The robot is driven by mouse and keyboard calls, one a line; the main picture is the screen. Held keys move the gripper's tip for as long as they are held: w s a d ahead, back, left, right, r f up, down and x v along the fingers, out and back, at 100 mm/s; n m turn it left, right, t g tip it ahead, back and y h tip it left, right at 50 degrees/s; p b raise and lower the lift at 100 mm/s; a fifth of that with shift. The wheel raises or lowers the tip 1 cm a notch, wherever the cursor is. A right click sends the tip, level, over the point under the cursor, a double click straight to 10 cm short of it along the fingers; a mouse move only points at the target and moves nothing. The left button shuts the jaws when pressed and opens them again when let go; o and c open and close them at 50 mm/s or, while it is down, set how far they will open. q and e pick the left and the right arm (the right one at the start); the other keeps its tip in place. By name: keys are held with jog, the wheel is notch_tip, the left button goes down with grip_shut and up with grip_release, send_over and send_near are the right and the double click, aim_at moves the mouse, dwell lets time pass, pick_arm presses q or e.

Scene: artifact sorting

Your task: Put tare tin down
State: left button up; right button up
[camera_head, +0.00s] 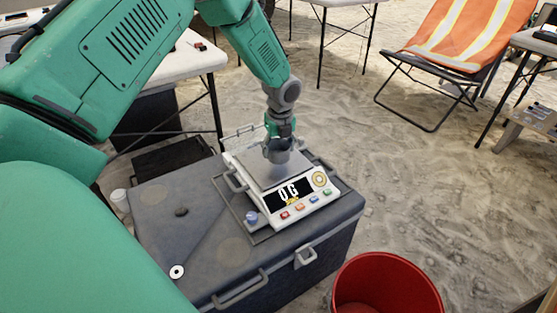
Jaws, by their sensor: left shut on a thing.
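My left gripper (279,128) reaches down over the scale (296,196) on the dark grey case (200,222). It is shut on the tare tin (278,151), a small grey cup-like tin. The tin is just above or touching the scale's metal plate; I cannot tell which. The scale is white, with a dark display reading "0G" and coloured buttons along its front. My right gripper is not in view.
A red bucket (387,287) stands at the bottom right beside the case. An orange folding chair (462,35) stands behind on the sandy floor.

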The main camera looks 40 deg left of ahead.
aim_at(278, 157)
pick_arm(q)
notch_tip(278, 157, down, 3)
jog(key=shift+f+b, duration=0.15)
jog(key=shift+b, duration=0.45)
jog(key=o, duration=1)
jog(key=shift+c, duration=0.2)
jog(key=shift+r, duration=0.2)
